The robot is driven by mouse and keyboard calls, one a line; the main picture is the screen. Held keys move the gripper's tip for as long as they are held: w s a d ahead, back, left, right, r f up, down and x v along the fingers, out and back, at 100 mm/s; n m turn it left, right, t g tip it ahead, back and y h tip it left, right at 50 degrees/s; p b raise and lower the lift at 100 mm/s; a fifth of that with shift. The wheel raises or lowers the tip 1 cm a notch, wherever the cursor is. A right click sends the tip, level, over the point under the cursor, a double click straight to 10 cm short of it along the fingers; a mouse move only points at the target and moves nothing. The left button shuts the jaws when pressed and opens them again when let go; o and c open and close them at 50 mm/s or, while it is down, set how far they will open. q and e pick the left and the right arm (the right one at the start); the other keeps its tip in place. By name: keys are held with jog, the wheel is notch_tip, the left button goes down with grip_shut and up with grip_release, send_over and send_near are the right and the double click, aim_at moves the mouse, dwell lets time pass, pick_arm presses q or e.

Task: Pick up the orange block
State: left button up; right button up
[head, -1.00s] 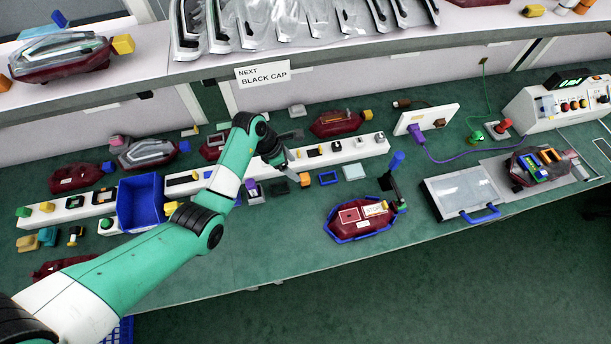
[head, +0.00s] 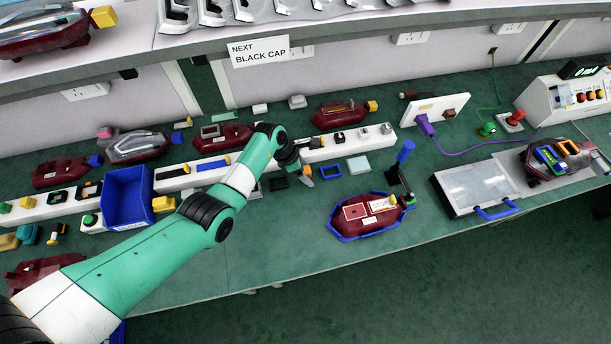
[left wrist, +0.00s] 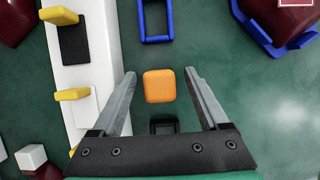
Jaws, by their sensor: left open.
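The orange block (left wrist: 159,86) shows between the two fingers of my left gripper (left wrist: 160,73) in the left wrist view, with a gap on each side. The fingers are spread open and hold nothing. In the head view, my left gripper (head: 303,163) is at the orange block (head: 307,171), which is small and partly hidden there. I cannot tell how far the fingertips are above the green table. My right gripper is not in view.
A blue frame (left wrist: 157,21) lies just beyond the block, and a black part (left wrist: 163,126) lies under the gripper's base. A white rail (left wrist: 88,45) with yellow pieces runs along the left. A dark red lamp in a blue-edged holder (head: 365,218) sits to the right.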

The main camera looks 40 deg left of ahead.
aim_at(308, 168)
pick_arm(q)
grip_shut()
jog(key=shift+r, duration=0.1)
dwell(0.3)
jog(key=shift+r+p, duration=0.5)
jog(key=shift+p, duration=0.1)
notch_tip(308, 168, up, 3)
jog(key=p, duration=0.2)
jog(key=shift+f+p, duration=0.15)
jog(key=shift+p, duration=0.2)
jog(key=s+d+r+p, duration=0.8)
jog(key=d+p, duration=0.3)
jog(key=p, duration=1.1)
jog(key=shift+d+r+p, duration=0.35)
jog(key=shift+r+p, duration=0.05)
jog(key=shift+r, duration=0.2)
